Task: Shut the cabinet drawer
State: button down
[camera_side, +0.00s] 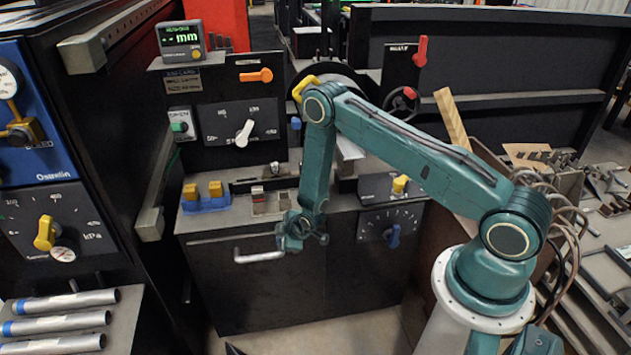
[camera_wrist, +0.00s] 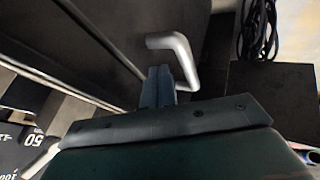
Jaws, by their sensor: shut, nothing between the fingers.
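The cabinet drawer (camera_side: 255,295) has a dark front with a pale bar handle (camera_side: 260,257). The side view does not clearly show how far the drawer stands out from the cabinet. My gripper (camera_side: 284,238) is at the right end of the handle, in front of the upper part of the drawer front. In the wrist view my gripper's fingers (camera_wrist: 158,84) are together and empty. The bent handle (camera_wrist: 180,56) shows just beyond and to the right of them there. I cannot tell whether the fingers touch it.
Above the drawer is a worktop (camera_side: 240,215) with blue and yellow blocks (camera_side: 204,195) and switches. A panel with a blue knob (camera_side: 393,237) is to the right. Metal tubes (camera_side: 65,318) lie at lower left. The floor in front of the drawer looks mostly clear.

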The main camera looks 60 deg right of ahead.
jog(key=a+v, duration=0.1)
jog(key=v, duration=1)
jog(key=shift+s+f, duration=0.35)
jog(key=shift+f, duration=0.05)
jog(key=shift+a+r, duration=0.1)
jog(key=shift+a, duration=0.05)
jog(key=s+a+r+m, duration=0.1)
jog(key=s+r+m, duration=0.1)
jog(key=r, duration=1.2)
jog(key=s+a+r+m, duration=0.2)
jog(key=r, duration=1.1)
jog(key=s+r+m, duration=0.1)
jog(key=s+r, duration=0.3)
jog(key=s, duration=0.3)
jog(key=s+a+r+m+g, duration=0.1)
jog(key=s+r, duration=0.3)
jog(key=s, duration=0.4)
jog(key=s+r+m, duration=0.1)
jog(key=s+r, duration=0.4)
jog(key=s, duration=0.2)
jog(key=shift+s+a+m+g+y, duration=0.2)
jog(key=shift+a+m+g+y, duration=0.1)
jog(key=shift+m+g+y, duration=0.1)
